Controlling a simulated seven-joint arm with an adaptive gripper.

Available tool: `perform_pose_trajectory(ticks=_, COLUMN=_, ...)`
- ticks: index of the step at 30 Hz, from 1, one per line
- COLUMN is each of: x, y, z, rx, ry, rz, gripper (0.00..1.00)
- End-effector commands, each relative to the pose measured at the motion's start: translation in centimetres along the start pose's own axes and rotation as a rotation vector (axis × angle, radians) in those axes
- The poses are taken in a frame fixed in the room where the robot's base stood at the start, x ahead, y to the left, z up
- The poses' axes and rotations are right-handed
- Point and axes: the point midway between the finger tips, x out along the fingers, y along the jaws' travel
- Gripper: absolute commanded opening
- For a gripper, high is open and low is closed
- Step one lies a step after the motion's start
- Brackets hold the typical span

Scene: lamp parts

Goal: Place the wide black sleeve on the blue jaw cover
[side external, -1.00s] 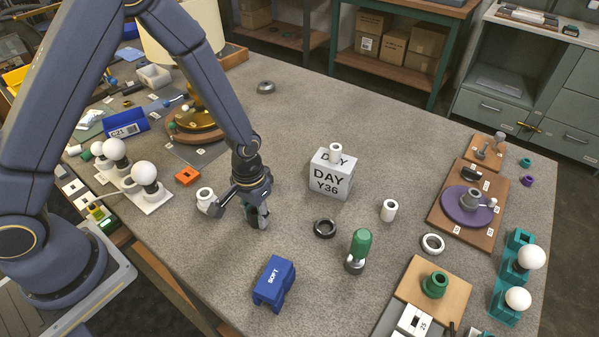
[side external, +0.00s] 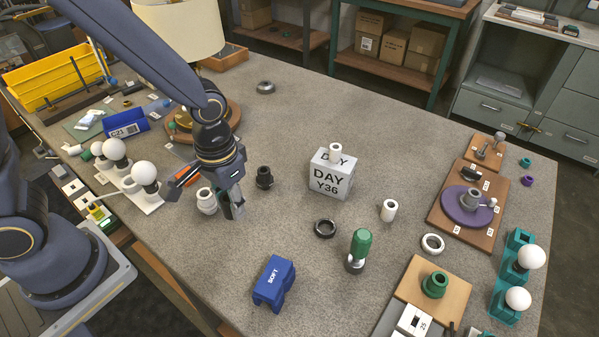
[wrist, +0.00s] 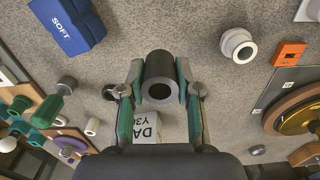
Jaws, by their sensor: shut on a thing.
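My gripper (side external: 233,208) is shut on the wide black sleeve (wrist: 160,68). In the wrist view the sleeve sits between both finger pads, its round open end facing the camera. In the side view the gripper largely hides it. The blue jaw cover (side external: 274,282), a blue block marked SOFT, lies on the table toward the front edge. It also shows at the upper left of the wrist view (wrist: 67,25). My gripper is apart from the jaw cover, behind it and to its left in the side view.
A black stepped piece (side external: 264,178) and a white socket-like part (side external: 206,201) stand close to my gripper. A black ring (side external: 325,228), a green-topped part (side external: 360,250) and a grey DAY block (side external: 331,175) are to the right. Table around the jaw cover is clear.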

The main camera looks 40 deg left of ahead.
Motion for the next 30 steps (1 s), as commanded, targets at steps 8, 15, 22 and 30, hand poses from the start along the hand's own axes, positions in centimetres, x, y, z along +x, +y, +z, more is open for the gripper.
perform_pose_trajectory(ticks=8, x=-5.5, y=3.8, z=10.1, rx=0.281, ry=0.009, rz=0.002, gripper=0.04)
perform_pose_trajectory(ticks=15, x=-8.1, y=5.3, z=14.7, rx=0.491, ry=0.003, rz=0.001, gripper=0.04)
perform_pose_trajectory(ticks=22, x=-7.0, y=7.3, z=12.5, rx=0.517, ry=-0.007, rz=-0.002, gripper=0.04)
perform_pose_trajectory(ticks=30, x=-3.3, y=10.9, z=6.6, rx=0.517, ry=-0.007, rz=-0.004, gripper=0.04)
